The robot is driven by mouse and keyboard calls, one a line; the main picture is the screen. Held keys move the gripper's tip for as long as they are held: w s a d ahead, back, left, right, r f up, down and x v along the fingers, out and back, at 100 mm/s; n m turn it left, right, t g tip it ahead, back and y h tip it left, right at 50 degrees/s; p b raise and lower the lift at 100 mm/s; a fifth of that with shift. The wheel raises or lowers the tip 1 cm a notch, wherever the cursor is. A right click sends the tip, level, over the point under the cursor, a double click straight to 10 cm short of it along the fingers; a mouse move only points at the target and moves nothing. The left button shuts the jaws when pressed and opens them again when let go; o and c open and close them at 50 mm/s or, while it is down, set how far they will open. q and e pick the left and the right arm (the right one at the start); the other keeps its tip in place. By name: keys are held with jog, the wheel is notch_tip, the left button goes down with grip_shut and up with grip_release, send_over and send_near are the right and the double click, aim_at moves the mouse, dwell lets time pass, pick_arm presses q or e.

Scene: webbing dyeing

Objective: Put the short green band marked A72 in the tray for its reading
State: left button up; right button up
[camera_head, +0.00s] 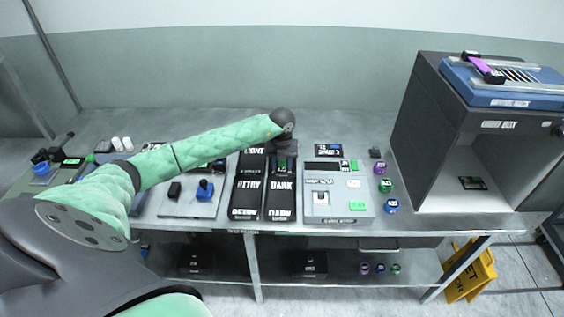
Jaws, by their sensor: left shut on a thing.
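My left arm reaches in from the left, and its dark left gripper (286,154) points down over the black trays. It is shut on a small dark green thing (283,166), which looks like the green band. The marking on it is too small to read, and the gripper partly hides it. Below the gripper is the black tray column marked DARK (281,205). Left of it is another black tray column (246,200), with LIGHT at its far end and RETRY in its middle. My right gripper is out of view.
A grey device with a switch (322,209) and green buttons stands right of the trays. Small coloured rolls (386,185) line the bench's right part. A dark booth (404,135) with a blue rack (505,82) on top stands far right. A grey board (180,207) lies left.

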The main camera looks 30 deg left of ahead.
pick_arm(q)
jog(key=shift+f, duration=0.15)
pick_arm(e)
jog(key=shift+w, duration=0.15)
pick_arm(q)
jog(key=o, duration=1.1)
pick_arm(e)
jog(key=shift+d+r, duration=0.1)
pick_arm(q)
jog(key=shift+r, duration=0.25)
jog(key=shift+r+b, duration=0.3)
jog(key=shift+b, duration=0.1)
notch_tip(320, 180, up, 3)
jog(key=shift+b, duration=0.8)
jog(key=shift+r+b, duration=1.65)
jog(key=shift+r, duration=2.45)
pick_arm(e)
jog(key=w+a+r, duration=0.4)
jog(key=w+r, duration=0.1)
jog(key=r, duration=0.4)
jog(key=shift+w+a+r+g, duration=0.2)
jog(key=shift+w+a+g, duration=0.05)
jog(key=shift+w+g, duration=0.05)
